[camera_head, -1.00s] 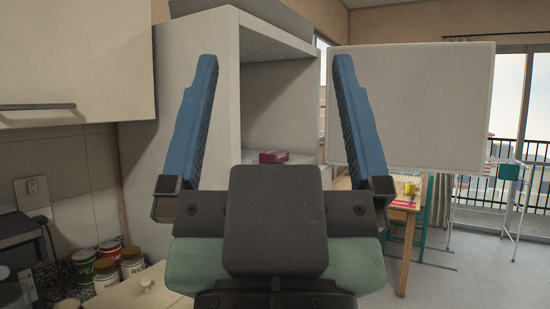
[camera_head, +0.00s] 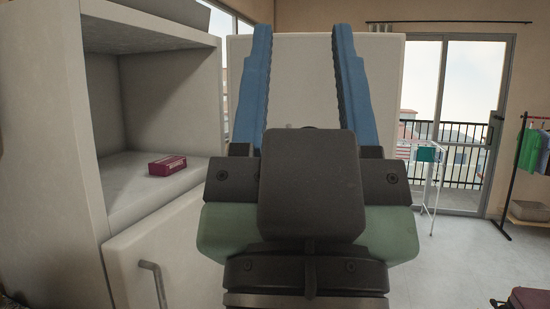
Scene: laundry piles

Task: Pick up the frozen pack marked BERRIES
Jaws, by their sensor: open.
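A small dark red box-shaped pack (camera_head: 167,165) lies on the floor of an open white compartment at the left. Light lettering shows on its front side, but it is too small to read. My gripper (camera_head: 302,28) is raised at the centre, with its two blue fingers pointing up. It is open and nothing shows between the fingers. It is to the right of the pack and apart from it.
The compartment belongs to a tall white fridge (camera_head: 48,130), with a closed lower door (camera_head: 190,250) that has a handle. A flat white panel (camera_head: 300,75), apparently the open upper door, stands behind my fingers.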

